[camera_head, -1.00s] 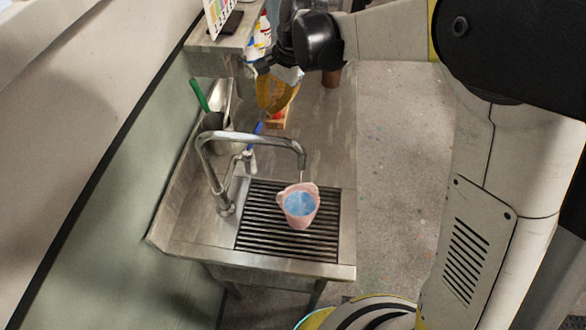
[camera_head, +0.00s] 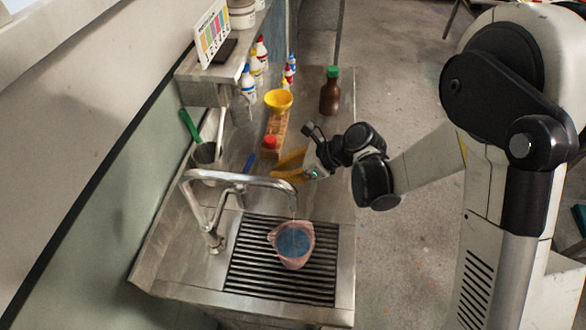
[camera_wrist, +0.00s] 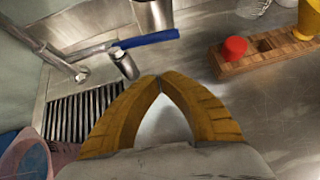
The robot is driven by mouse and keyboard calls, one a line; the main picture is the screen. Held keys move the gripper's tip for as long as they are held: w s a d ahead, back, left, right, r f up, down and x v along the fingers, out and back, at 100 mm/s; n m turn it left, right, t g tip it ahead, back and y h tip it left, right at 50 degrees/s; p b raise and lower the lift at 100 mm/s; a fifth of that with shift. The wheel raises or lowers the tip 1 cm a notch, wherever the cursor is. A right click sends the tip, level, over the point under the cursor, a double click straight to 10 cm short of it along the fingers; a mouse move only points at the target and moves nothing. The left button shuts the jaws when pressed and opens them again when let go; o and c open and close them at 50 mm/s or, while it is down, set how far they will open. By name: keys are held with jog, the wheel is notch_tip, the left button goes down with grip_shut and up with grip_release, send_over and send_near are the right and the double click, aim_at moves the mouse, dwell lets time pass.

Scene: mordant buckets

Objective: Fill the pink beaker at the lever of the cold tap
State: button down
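The pink beaker (camera_head: 273,236) stands on the drain grate under the spout of the steel tap (camera_head: 205,185). Blue liquid shows inside it, and a thin pale stream seems to run from the spout into it. Part of the beaker is at the lower left in the wrist view (camera_wrist: 62,157). The blue lever (camera_head: 250,163) sits behind the spout; it also shows in the wrist view (camera_wrist: 147,40). My gripper (camera_head: 276,170) is to the right of the lever, apart from it. In the wrist view its yellow fingertips (camera_wrist: 160,79) meet with nothing between them.
A wooden rack (camera_head: 268,150) with a red cap and a yellow funnel (camera_head: 278,100) stands behind my gripper. A brown bottle (camera_head: 330,95) is at the back right. A steel cup (camera_head: 206,152) with a green handle is left. The right counter is mostly clear.

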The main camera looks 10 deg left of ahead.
aim_at(246, 170)
jog(key=shift+a, duration=2.35)
jog(key=shift+r, duration=0.1)
jog(key=shift+w+a+n+g+b, duration=0.15)
jog(key=shift+a+n+g+b, duration=0.25)
jog(key=shift+a+b, duration=0.5)
jog(key=shift+r, duration=0.1)
jog(key=shift+d, duration=0.1)
